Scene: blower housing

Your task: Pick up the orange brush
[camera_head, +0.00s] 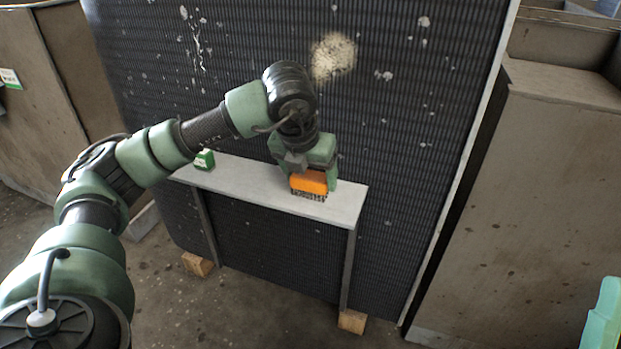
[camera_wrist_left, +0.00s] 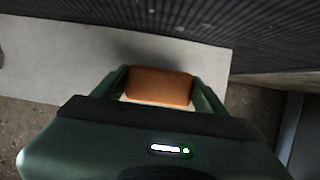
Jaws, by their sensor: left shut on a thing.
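The orange brush (camera_head: 311,182) is at the right part of the narrow grey shelf (camera_head: 240,187), its dark bristles pointing down. My left gripper (camera_head: 312,176) comes down from above and is shut on the brush's orange body. In the left wrist view the orange block (camera_wrist_left: 160,87) sits between the two green fingers (camera_wrist_left: 160,95). The bristles are at or just over the shelf top; I cannot tell whether they touch it. My right gripper does not show; only a green piece of my own body is at the lower right edge of the head view.
A small green box (camera_head: 204,160) stands at the shelf's left end. A dark ribbed panel (camera_head: 400,130) with pale spots rises behind the shelf. Wooden blocks (camera_head: 352,321) lie under the shelf legs. Large brown-grey housings flank both sides. The shelf middle is clear.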

